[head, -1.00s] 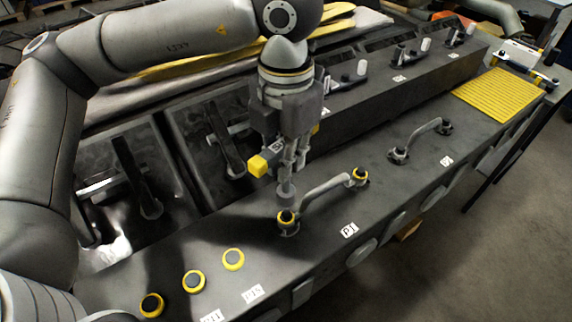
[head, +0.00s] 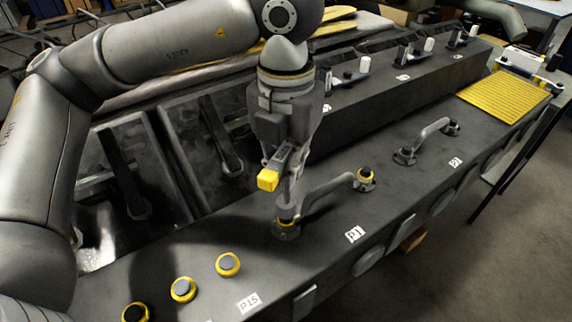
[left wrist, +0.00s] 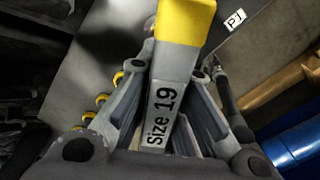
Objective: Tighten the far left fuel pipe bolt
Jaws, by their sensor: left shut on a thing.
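My left gripper (head: 287,160) is shut on a wrench-like tool (head: 268,180) with a yellow end block. In the left wrist view the tool (left wrist: 165,100) lies between the fingers and is marked "Size 19". The tool's lower socket stands upright over the left end of the fuel pipe (head: 328,189) by label P1. The bolt (head: 285,224) there is mostly hidden under the socket; whether it is fully seated I cannot tell. My right gripper is out of view.
Several yellow-ringed caps (head: 228,264) sit on the block's near left. A second pipe (head: 430,133) stands by another label to the right. A yellow ribbed mat (head: 503,95) lies at the right end. Raised housings with levers line the back.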

